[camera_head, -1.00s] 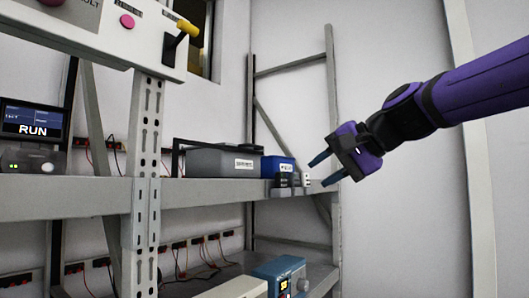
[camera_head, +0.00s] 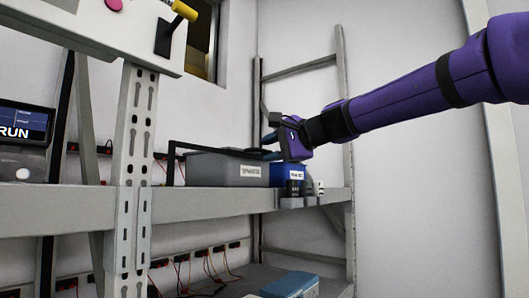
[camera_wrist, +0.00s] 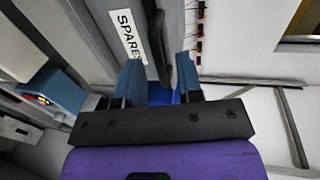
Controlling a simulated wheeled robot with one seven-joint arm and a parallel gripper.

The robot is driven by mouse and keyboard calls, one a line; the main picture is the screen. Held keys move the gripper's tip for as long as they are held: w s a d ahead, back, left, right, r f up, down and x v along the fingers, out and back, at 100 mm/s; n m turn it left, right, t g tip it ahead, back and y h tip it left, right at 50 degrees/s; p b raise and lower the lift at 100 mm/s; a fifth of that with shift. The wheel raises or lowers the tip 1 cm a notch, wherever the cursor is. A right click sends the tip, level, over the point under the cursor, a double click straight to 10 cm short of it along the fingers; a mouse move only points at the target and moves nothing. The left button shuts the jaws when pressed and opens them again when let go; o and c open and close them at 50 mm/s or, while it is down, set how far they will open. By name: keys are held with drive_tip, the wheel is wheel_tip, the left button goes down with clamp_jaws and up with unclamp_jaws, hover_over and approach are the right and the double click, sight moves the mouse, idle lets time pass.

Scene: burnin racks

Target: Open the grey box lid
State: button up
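The grey box (camera_head: 226,171) stands on the upper shelf with a white "SPARES" label on its front. Its lid looks shut, and a dark strip (camera_head: 243,153) runs along its top. In the wrist view the labelled box face (camera_wrist: 105,30) is at the upper left, and a dark grey strip (camera_wrist: 158,48) shows between the fingers. My gripper (camera_head: 268,143) is at the box's right end, just above it and the blue box. It is open in the wrist view (camera_wrist: 158,62), its two blue fingers apart with no visible grip on anything. Exact contact cannot be told.
A blue box (camera_head: 286,173) stands right of the grey box, with small dark and white items (camera_head: 305,188) before it. A black bracket (camera_head: 171,160) rises at the grey box's left. A shelf upright (camera_head: 133,165) stands at left. A blue device (camera_head: 291,285) sits below.

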sight(212, 148)
drive_tip(key=shift+x, duration=1.05)
clamp_jaws()
drive_tip(key=s+a, duration=0.5)
drive_tip(key=s, duration=0.2)
drive_tip(key=s+a, duration=0.3)
drive_tip(key=s, duration=0.1)
drive_tip(key=shift+a, duration=0.3)
unclamp_jaws()
